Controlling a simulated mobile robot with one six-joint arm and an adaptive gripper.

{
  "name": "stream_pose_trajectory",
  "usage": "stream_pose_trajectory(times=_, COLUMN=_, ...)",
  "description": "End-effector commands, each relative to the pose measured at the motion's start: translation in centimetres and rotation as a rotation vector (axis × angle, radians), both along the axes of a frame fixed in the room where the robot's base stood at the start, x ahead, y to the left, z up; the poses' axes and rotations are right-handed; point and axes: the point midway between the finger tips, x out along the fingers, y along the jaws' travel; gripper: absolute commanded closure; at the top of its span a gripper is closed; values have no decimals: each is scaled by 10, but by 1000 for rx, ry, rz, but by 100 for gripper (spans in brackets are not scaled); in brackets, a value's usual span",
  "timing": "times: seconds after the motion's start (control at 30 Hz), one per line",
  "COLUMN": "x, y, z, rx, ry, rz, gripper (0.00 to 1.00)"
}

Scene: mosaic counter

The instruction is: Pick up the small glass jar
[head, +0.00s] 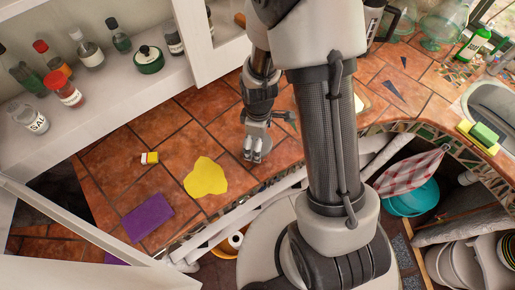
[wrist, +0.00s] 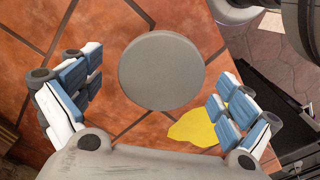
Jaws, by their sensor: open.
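My gripper (head: 253,152) is low over the terracotta-tiled counter in the head view, pointing down. In the wrist view its fingers are spread wide, one on each side of a round, flat grey disc (wrist: 161,70). The disc looks like a lid or top seen from above, and a gap shows between it and each finger. No glass sides show below it, so I cannot tell for sure that it is the small glass jar. In the head view my gripper and arm hide that spot.
A yellow cloth (head: 206,177), also in the wrist view (wrist: 195,127), lies near my gripper. Jars and bottles stand on the white shelf (head: 97,95). A white upright panel (head: 208,40) stands behind.

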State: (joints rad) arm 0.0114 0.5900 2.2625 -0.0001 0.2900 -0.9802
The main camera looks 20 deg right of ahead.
Motion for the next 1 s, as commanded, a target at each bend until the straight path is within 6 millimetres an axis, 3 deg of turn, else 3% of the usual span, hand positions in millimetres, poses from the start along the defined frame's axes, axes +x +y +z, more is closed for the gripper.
stream_pose_trajectory(times=0.17, x=0, y=0, z=-11, rx=0, ry=0, rz=0, gripper=3)
stream_pose_trajectory(times=0.5, x=-1, y=3, z=-56, rx=0, ry=0, rz=-1, gripper=3)
stream_pose_trajectory(times=0.77, x=-1, y=3, z=-58, rx=0, ry=-1, rz=-1, gripper=3)
stream_pose_trajectory(times=1.0, x=-1, y=2, z=-57, rx=0, ry=-1, rz=-1, gripper=18)
